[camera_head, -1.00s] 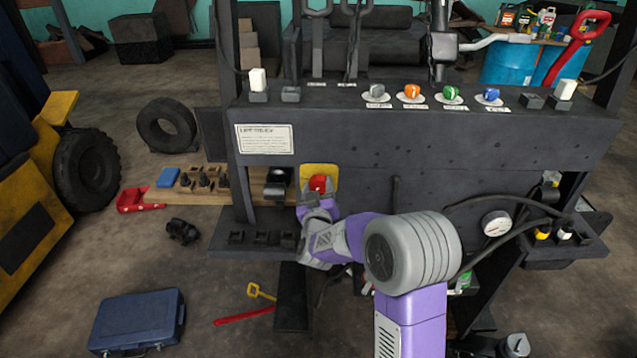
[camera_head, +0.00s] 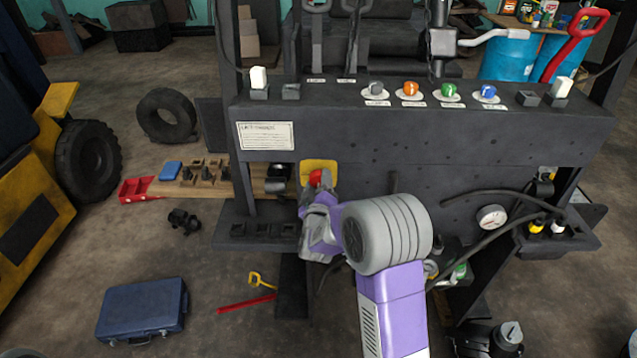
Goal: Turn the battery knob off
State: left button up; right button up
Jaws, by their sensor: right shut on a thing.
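The battery knob is red (camera_head: 316,178) and sits on a yellow plate (camera_head: 320,164) on the front of the dark forklift panel, left of centre. My right gripper (camera_head: 318,188) reaches up to it from below and is shut on the knob. The fingers and wrist hide the lower part of the knob and plate, so its exact angle is hard to tell. My left gripper is not in view.
Grey, orange, green and blue knobs (camera_head: 411,89) line the panel top (camera_head: 330,105). A gauge (camera_head: 491,217) and black hoses are at the right. A wooden board with small parts (camera_head: 205,188) lies left of the plate. A blue case (camera_head: 142,309) is on the floor.

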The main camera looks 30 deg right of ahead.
jog(key=o, duration=1)
jog(key=shift+o, duration=0.2)
jog(key=v, duration=0.7)
jog(key=shift+s, duration=0.3)
jog(key=shift+a, duration=0.15)
